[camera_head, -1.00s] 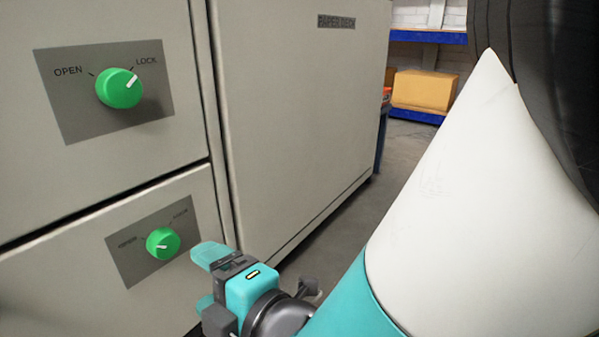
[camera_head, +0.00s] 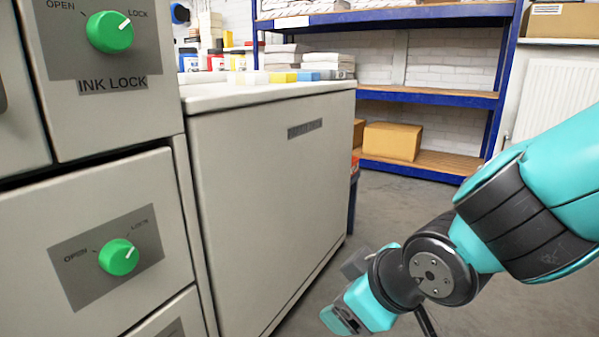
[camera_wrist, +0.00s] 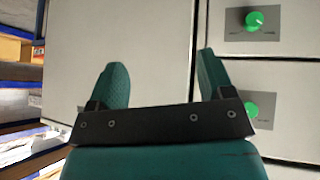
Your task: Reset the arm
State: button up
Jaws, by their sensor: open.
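My gripper (camera_head: 345,318) is low in the head view, right of the drawers and in front of the big cabinet door, its teal end pointing down and left. In the wrist view its two teal fingers (camera_wrist: 163,80) are spread wide with nothing between them. The grey door lies beyond. My arm reaches in from the right. The upper green knob (camera_head: 110,32), over an INK LOCK label, points to LOCK. The lower green knob (camera_head: 118,257) also points to LOCK. Two green knobs show right of the fingers in the wrist view, the upper one (camera_wrist: 255,20) clearer.
The grey cabinet (camera_head: 265,200) carries stacks of paper and coloured items on top. A blue shelving unit (camera_head: 430,97) with a cardboard box (camera_head: 392,141) stands behind. A white radiator (camera_head: 558,92) is at the right. Grey floor (camera_head: 400,210) is open between cabinet and arm.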

jog(key=s+d+r+m+g+p, duration=0.2)
jog(key=s+d+r+g+p, duration=0.15)
jog(key=s+r+p, duration=0.5)
jog(key=s+d+r+m+g+p, duration=0.1)
jog(key=s+d+r+g+p, duration=0.3)
jog(key=r, duration=0.7)
notch_tip(320, 180, up, 35)
jog(key=t+p, duration=0.1)
jog(key=p, duration=3.3)
jog(key=shift+r+p, duration=0.2)
jog(key=shift+p, duration=0.2)
jog(key=shift+s+d, duration=0.1)
